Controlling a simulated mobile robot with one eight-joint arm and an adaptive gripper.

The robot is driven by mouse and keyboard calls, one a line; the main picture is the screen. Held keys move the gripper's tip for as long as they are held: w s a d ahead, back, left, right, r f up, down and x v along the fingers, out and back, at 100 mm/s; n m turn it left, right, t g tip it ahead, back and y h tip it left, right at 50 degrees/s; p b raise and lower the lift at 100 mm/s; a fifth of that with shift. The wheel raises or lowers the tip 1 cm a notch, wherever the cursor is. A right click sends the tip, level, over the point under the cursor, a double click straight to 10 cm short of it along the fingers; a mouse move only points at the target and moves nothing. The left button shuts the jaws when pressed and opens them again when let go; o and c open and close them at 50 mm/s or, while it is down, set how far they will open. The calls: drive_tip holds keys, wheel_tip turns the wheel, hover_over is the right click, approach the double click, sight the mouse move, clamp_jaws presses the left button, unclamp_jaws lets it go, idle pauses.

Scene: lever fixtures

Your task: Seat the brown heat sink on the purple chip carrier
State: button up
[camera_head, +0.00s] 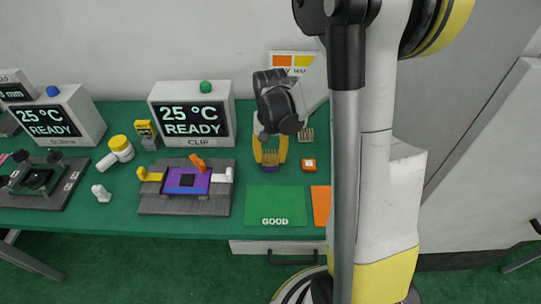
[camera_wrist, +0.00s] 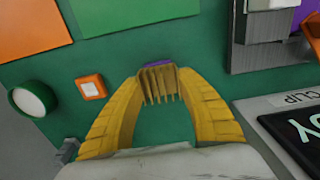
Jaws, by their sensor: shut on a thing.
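The brown heat sink (camera_head: 270,158) is held fins-up between the yellow fingertips of my gripper (camera_head: 270,160), over the table right of the fixture. In the wrist view the finned heat sink (camera_wrist: 160,84) sits between the fingertips (camera_wrist: 162,78), with a purple patch at its far edge. The gripper is shut on it. The purple chip carrier (camera_head: 174,183) lies on a grey fixture (camera_head: 160,208) to the left, with a dark square at its middle. An orange lever (camera_head: 197,162) rises behind it, with a yellow clamp left and a white one right.
A green GOOD mat (camera_head: 277,205) and an orange mat (camera_head: 320,203) lie at the front. The CLIP display (camera_head: 192,113) stands behind the fixture.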

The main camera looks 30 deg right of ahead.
drive_tip(key=shift+f, duration=0.1)
drive_tip(key=shift+f+b, duration=0.5)
drive_tip(key=shift+b, duration=0.05)
drive_tip(key=o, duration=1.7)
drive_tip(key=shift+r, duration=0.1)
drive_tip(key=shift+r+p, duration=2.65)
drive_tip(key=shift+r, duration=0.8)
